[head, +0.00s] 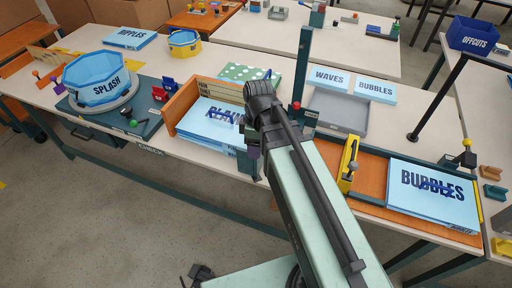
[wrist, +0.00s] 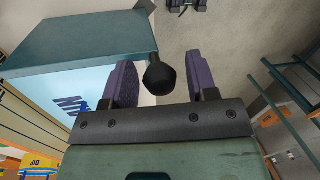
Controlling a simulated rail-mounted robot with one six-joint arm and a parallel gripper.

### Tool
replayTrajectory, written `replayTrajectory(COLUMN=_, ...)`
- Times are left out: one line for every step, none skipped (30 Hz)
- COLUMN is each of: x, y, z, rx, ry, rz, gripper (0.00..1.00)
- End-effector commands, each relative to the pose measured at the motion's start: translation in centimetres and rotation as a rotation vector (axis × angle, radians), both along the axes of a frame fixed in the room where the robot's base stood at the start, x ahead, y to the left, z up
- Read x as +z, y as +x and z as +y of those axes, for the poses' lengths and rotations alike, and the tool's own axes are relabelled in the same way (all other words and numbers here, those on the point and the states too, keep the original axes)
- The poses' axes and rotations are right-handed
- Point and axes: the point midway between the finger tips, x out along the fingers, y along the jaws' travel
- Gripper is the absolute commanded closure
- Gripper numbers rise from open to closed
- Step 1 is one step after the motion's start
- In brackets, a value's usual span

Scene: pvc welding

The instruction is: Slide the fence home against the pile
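A pile of light blue printed sheets (head: 210,122) lies in a wooden-walled tray (head: 180,104) at the middle of the bench, dark lettering on top. A teal upright piece (head: 248,166), which looks like the fence, stands at the pile's right front corner. In the wrist view a teal bar (wrist: 75,52) carries a black ball knob (wrist: 160,76). My gripper (wrist: 163,82) has its two purple fingers apart, one on each side of the knob. Narrow gaps show beside the knob; I cannot tell contact. In the head view my arm hides most of the gripper.
At right, a BUBBLES pile (head: 432,190) lies on an orange board with a yellow upright piece (head: 348,164) to its left. A grey tray (head: 338,112) sits behind my arm. A blue SPLASH pool (head: 97,78) stands at left. A dark post (head: 302,52) rises behind my wrist.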

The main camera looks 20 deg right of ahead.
Motion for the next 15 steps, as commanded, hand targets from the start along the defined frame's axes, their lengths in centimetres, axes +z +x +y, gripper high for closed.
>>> replayTrajectory(x=0.02, y=0.0, z=0.0, rx=0.0, ry=0.0, rz=0.0, gripper=0.55)
replayTrajectory(x=0.02, y=0.0, z=0.0, rx=0.0, ry=0.0, rz=0.0, gripper=0.6)
replayTrajectory(x=0.02, y=0.0, z=0.0, rx=0.0, ry=0.0, rz=0.0, gripper=0.66)
replayTrajectory(x=0.02, y=0.0, z=0.0, rx=0.0, ry=0.0, rz=0.0, gripper=0.71)
replayTrajectory(x=0.02, y=0.0, z=0.0, rx=0.0, ry=0.0, rz=0.0, gripper=0.75)
replayTrajectory(x=0.02, y=0.0, z=0.0, rx=0.0, ry=0.0, rz=0.0, gripper=0.82)
replayTrajectory(x=0.02, y=0.0, z=0.0, rx=0.0, ry=0.0, rz=0.0, gripper=0.86)
replayTrajectory(x=0.02, y=0.0, z=0.0, rx=0.0, ry=0.0, rz=0.0, gripper=0.91)
replayTrajectory(x=0.01, y=0.0, z=0.0, rx=0.0, ry=0.0, rz=0.0, gripper=0.97)
replayTrajectory(x=0.01, y=0.0, z=0.0, rx=0.0, ry=0.0, rz=0.0, gripper=1.0)
replayTrajectory(x=0.01, y=0.0, z=0.0, rx=0.0, ry=0.0, rz=0.0, gripper=1.0)
replayTrajectory(x=0.01, y=0.0, z=0.0, rx=0.0, ry=0.0, rz=0.0, gripper=1.0)
replayTrajectory(x=0.01, y=0.04, z=0.0, rx=0.0, ry=0.0, rz=0.0, gripper=1.0)
replayTrajectory(x=0.01, y=0.11, z=0.01, rx=0.0, ry=0.0, rz=0.0, gripper=1.0)
replayTrajectory(x=0.01, y=0.35, z=0.02, rx=0.0, ry=0.0, rz=0.0, gripper=1.0)
